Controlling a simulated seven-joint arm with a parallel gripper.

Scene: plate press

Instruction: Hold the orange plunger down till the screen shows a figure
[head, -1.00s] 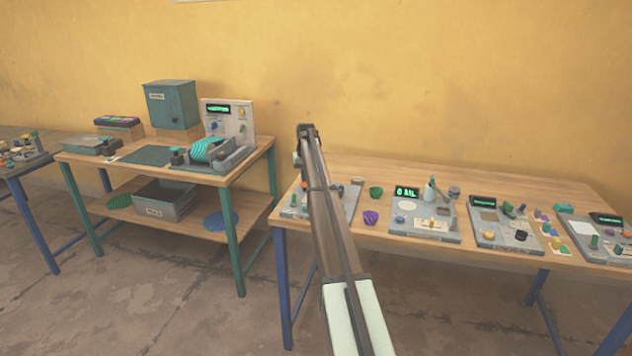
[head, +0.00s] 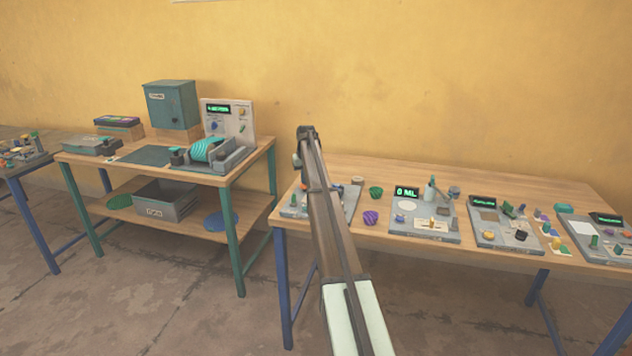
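My arm reaches forward from the bottom middle, over the left end of the right-hand table. My gripper (head: 300,160) is at its far end, mostly hidden behind my wrist; its fingers cannot be made out. Below it is a grey board (head: 347,206), partly covered by my arm, with small parts on it. Nearby, another grey board (head: 405,229) carries a dark screen (head: 406,192) with green characters that look like "0 ML". A small yellow-orange part (head: 431,222) stands on that board.
Purple (head: 371,217) and green (head: 376,192) cups stand between the boards. More boards with small parts (head: 500,232) lie to the right. The left table (head: 90,163) holds a teal box (head: 171,104) and a machine with a screen (head: 218,109).

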